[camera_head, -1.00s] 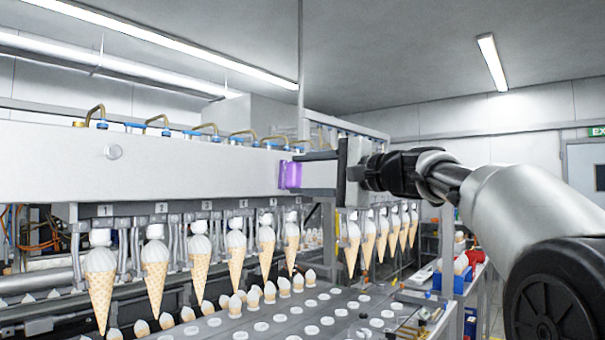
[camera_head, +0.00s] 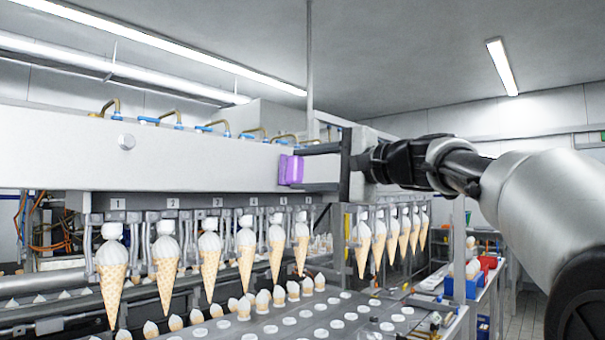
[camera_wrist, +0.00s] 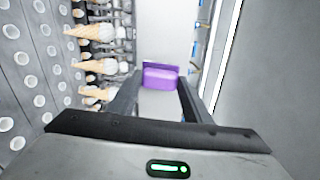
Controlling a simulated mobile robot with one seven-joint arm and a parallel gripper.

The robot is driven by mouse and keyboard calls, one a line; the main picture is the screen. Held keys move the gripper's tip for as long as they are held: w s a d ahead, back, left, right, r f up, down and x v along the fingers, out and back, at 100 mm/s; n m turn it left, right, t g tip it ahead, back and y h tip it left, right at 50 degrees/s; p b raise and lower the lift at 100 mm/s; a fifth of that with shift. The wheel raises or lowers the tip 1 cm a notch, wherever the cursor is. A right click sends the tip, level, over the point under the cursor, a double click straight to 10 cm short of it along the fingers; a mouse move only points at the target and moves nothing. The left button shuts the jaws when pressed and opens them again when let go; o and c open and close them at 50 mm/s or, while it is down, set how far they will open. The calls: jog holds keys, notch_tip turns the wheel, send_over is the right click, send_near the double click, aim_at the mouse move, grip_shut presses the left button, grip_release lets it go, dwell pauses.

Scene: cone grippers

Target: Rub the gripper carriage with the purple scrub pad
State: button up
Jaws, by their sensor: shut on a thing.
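The gripper carriage (camera_head: 190,160) is a long white beam across the left and middle of the head view, with numbered stations along its lower edge. The purple scrub pad (camera_head: 291,170) is held between the fingers of my gripper (camera_head: 318,167), at the right part of the carriage's front face. In the wrist view the pad (camera_wrist: 160,78) sits between the fingertips, with the white carriage surface (camera_wrist: 167,35) right beyond it. The pad seems to be at or very close to the face; I cannot tell whether it touches.
Ice cream cones (camera_head: 210,262) hang in a row below the carriage. A tray with round holes (camera_head: 330,315) lies beneath. Hoses and blue fittings (camera_head: 170,122) line the carriage top. A blue bin (camera_head: 466,287) stands at right.

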jog(key=shift+b+v, duration=0.8)
jog(key=shift+v, duration=1.65)
jog(key=shift+d, duration=0.1)
jog(key=shift+b+v, duration=0.45)
jog(key=shift+v, duration=1)
